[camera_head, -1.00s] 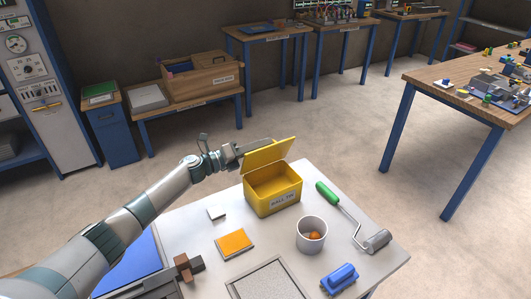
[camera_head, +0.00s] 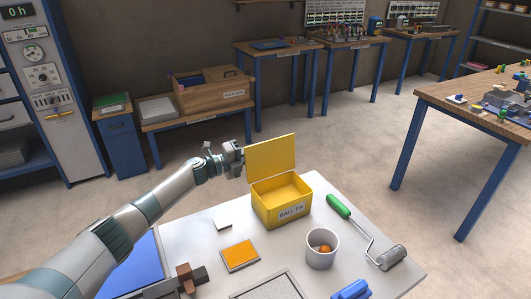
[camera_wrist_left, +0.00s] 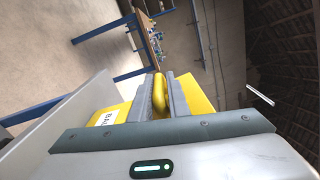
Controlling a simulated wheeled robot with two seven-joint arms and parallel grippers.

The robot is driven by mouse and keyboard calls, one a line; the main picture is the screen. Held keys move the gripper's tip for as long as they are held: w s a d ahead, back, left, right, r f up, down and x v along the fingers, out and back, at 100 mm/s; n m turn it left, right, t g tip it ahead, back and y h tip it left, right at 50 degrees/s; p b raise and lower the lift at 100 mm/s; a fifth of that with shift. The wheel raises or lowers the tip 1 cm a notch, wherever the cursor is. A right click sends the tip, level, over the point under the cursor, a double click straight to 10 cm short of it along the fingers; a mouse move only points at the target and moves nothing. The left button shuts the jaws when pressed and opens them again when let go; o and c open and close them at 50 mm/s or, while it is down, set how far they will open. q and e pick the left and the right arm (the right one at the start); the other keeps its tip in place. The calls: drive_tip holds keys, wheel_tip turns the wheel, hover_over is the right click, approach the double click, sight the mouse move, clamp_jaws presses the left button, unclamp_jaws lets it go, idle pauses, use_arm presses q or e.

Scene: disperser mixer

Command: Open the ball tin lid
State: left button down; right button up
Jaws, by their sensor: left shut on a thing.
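The yellow ball tin (camera_head: 283,207) stands on the white table with its label facing front. Its lid (camera_head: 271,157) is raised and stands nearly upright at the tin's back edge; the inside of the tin shows and looks empty. My left gripper (camera_head: 240,154) is at the lid's left edge. In the left wrist view its two fingers (camera_wrist_left: 162,96) are shut on a rounded yellow part of the lid (camera_wrist_left: 160,90).
On the white table (camera_head: 205,255) are a white cup (camera_head: 321,250) holding an orange ball, a green-handled roller (camera_head: 340,207), an orange square pad (camera_head: 240,255), a small white square (camera_head: 222,224) and a blue item (camera_head: 352,290). A wooden box (camera_head: 215,90) stands on a bench behind.

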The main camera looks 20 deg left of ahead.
use_arm(q)
drive_tip(key=shift+a+f, duration=0.1)
drive_tip(key=shift+f, duration=0.2)
drive_tip(key=c, duration=1.8)
unclamp_jaws()
drive_tip(key=shift+o, duration=0.2)
use_arm(e)
drive_tip(key=shift+a, duration=0.1)
use_arm(q)
drive_tip(key=shift+s, duration=0.1)
